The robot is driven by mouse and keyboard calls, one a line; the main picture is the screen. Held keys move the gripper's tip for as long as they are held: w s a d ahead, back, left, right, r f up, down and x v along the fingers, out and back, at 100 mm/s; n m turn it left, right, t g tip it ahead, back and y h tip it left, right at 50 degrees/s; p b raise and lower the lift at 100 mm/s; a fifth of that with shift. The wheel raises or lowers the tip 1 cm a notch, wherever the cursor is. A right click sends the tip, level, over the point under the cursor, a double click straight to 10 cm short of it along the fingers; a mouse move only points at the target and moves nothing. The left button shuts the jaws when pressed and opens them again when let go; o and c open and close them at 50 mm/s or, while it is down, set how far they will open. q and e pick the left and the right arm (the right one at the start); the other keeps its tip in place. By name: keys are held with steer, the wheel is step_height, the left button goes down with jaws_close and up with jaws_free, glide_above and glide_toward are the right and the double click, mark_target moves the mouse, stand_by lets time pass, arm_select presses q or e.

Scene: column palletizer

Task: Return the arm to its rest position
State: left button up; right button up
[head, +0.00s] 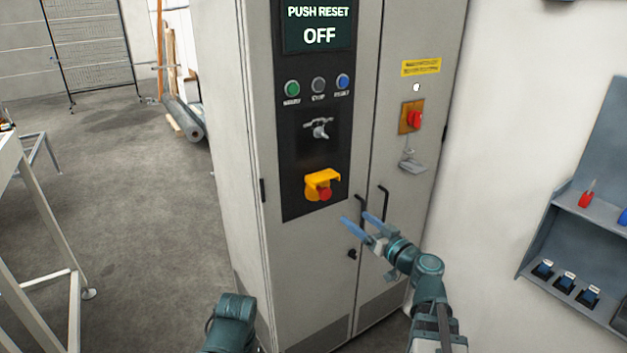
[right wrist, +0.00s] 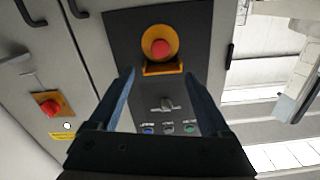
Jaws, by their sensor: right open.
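My right gripper (head: 358,222) is in front of the grey control cabinet (head: 232,130), below and right of the red emergency stop (head: 325,193) with its yellow guard. Its two blue fingers are apart with nothing between them. In the right wrist view the open fingers (right wrist: 160,85) show in front of the black panel, with the emergency stop (right wrist: 160,48) beyond the fingertips. A teal part of my left arm (head: 232,322) shows at the bottom; its gripper is not in view.
The cabinet screen (head: 318,27) reads PUSH RESET, OFF. Green, grey and blue buttons (head: 318,84) and a selector switch (head: 319,128) sit below it. A wall shelf (head: 570,245) stands right; open floor lies left.

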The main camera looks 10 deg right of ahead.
mark_target(327, 195)
steer(key=x, duration=1.3)
